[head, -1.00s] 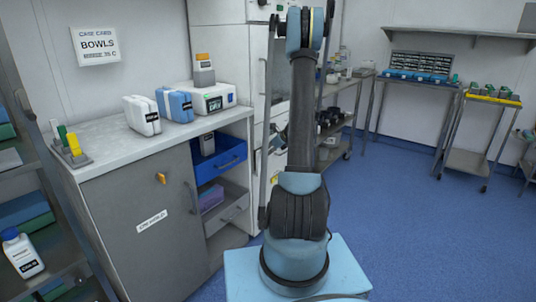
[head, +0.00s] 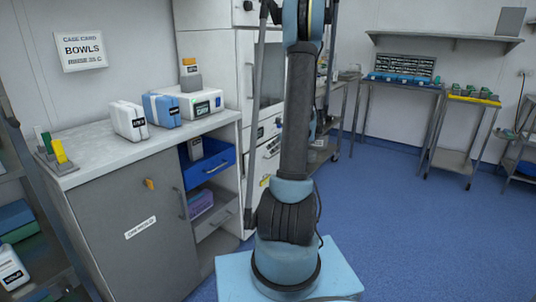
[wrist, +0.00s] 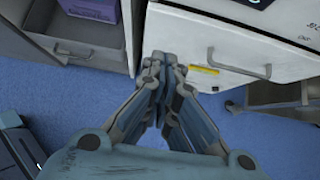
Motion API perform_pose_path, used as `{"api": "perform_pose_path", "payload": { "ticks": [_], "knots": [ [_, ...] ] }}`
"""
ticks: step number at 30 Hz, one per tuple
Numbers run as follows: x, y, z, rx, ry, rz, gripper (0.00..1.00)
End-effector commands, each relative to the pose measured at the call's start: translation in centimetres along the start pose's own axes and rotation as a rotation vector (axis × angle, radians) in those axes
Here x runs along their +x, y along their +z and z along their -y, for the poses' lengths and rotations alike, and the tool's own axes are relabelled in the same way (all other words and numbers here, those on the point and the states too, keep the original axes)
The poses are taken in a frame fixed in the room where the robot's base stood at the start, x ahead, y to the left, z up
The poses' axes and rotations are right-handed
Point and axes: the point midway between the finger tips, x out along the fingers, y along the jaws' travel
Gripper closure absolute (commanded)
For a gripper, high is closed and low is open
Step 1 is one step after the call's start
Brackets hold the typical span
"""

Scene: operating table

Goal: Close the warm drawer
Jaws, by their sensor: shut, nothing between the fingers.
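My gripper (wrist: 165,62) is shut and empty in the wrist view. Its fingertips are in front of the left end of a white drawer front (wrist: 215,45) with a bar handle (wrist: 238,70) and a yellow label (wrist: 203,70); I cannot tell whether they touch it. In the head view the white cabinet (head: 205,47) is partly hidden behind my arm, and my gripper is out of sight. A blue drawer (head: 212,168) stands open in the grey counter. No readable label shows which drawer is the warm one.
An open grey drawer (wrist: 80,50) with a purple box (wrist: 93,9) is left of my gripper; it also shows below the blue drawer in the head view (head: 218,218). Steel tables (head: 400,84) stand at the back right. The blue floor (head: 400,220) at right is clear.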

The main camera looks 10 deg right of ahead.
Motion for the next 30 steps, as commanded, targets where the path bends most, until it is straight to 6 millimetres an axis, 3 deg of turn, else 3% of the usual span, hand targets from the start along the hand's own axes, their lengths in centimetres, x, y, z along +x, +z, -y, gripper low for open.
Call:
{"api": "perform_pose_path", "payload": {
  "ticks": [1,4,8,20,30],
  "knots": [
    [-0.4,0.0,0.0,0.001,-0.001,0.000,1.00],
    [-0.7,-0.1,0.1,-0.005,-0.001,0.003,0.83],
    [-0.4,-0.2,1.4,-0.073,0.003,0.028,0.83],
    [1.8,-3.3,10.1,-0.656,-0.059,0.249,0.83],
    [2.7,-8.4,16.6,-1.195,-0.269,0.410,0.83]
  ]
}}
